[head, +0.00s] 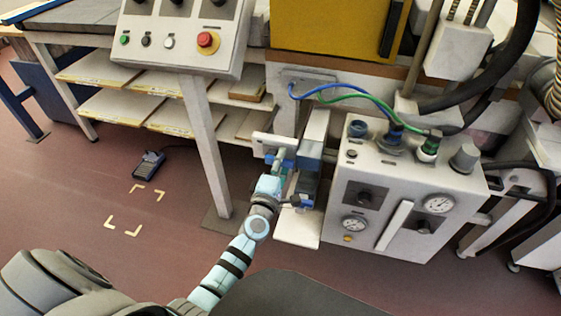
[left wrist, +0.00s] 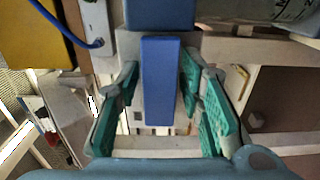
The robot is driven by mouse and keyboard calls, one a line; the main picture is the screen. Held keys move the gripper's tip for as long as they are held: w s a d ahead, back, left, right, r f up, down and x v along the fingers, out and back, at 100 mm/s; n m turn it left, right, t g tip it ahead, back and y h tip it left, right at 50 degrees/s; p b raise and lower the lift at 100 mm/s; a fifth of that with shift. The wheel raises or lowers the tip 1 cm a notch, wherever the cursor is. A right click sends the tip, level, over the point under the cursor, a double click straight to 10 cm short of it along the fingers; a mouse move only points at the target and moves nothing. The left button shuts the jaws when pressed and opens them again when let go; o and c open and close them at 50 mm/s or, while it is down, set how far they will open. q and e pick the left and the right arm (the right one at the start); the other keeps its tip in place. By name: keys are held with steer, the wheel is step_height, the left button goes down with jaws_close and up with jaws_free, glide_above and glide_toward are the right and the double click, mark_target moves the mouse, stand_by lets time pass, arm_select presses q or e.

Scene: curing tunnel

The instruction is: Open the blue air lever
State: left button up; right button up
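The blue air lever (left wrist: 160,82) is a flat blue bar that hangs down the middle of the left wrist view, below a wider blue block. My left gripper (left wrist: 158,100) is open, with one green-padded finger on each side of the lever. A gap shows between the left finger and the lever; the right finger is very close to it, and I cannot tell if it touches. In the head view my left gripper (head: 287,172) is at the blue and grey air fitting left of the grey unit, partly hiding the lever. My right gripper is not in view.
The grey unit (head: 378,200) with gauges and knobs stands right of the gripper. Blue and green hoses (head: 345,92) arch above. A button panel (head: 182,38) with a red emergency button and its post (head: 207,140) stand to the left. The floor at left is mostly clear.

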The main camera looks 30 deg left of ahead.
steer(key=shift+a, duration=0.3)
arm_select(q)
steer(key=s+d, duration=0.1)
steer(key=s, duration=0.6)
steer(key=shift+s+d, duration=0.15)
steer(key=shift+s, duration=0.1)
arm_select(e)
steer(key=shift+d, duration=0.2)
